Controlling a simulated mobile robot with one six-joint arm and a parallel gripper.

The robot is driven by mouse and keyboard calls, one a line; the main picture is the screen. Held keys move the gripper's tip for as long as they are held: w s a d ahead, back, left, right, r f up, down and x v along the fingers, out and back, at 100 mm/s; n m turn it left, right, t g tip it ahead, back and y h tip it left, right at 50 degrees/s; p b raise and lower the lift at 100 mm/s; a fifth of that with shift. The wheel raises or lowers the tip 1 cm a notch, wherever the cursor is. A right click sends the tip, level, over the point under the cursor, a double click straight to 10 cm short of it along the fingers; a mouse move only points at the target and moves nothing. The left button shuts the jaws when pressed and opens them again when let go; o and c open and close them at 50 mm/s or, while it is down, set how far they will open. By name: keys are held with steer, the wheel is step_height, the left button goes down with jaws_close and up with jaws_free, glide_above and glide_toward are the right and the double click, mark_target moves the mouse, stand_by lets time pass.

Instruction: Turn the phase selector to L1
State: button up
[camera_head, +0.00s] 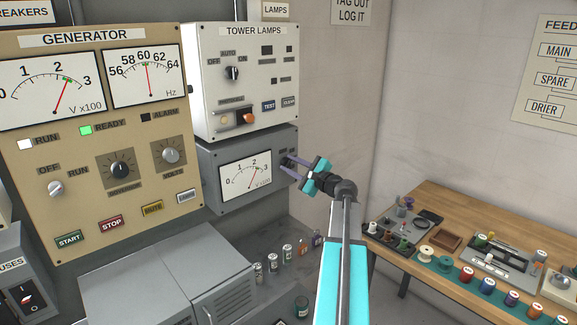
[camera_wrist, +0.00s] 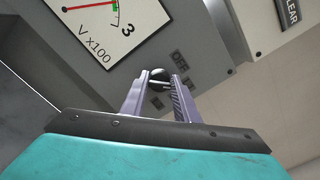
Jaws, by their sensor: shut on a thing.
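The phase selector (camera_wrist: 160,74) is a small dark round knob with a light pointer line, on the grey meter box below the tower lamps panel. In the wrist view it sits between the fingertips of my gripper (camera_wrist: 160,82), which is shut on it. Small labels stand around the knob, one reading OFF; the others are too small or hidden to read. In the head view my gripper (camera_head: 290,165) reaches the right side of the grey meter box (camera_head: 228,200), and its fingers largely cover the knob. The meter (camera_head: 246,176) beside it reads a little above 2.
The tower lamps panel (camera_head: 205,98) with its own knobs is directly above. The tan generator panel (camera_head: 90,215) is to the left. Several jars (camera_head: 287,253) stand below on a dark surface. A wooden table (camera_head: 450,205) with spools and trays is at the right.

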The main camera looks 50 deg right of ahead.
steer(key=shift+d+f, duration=0.15)
steer(key=shift+d, duration=0.05)
steer(key=o, duration=1)
steer(key=shift+d+f, duration=0.1)
steer(key=shift+o, duration=0.2)
steer(key=s+a+b, duration=0.1)
steer(key=s+b, duration=0.3)
steer(key=s, duration=0.9)
steer(key=shift+s+a, duration=0.15)
steer(key=shift+s, duration=0.25)
steer(key=shift+s, duration=0.1)
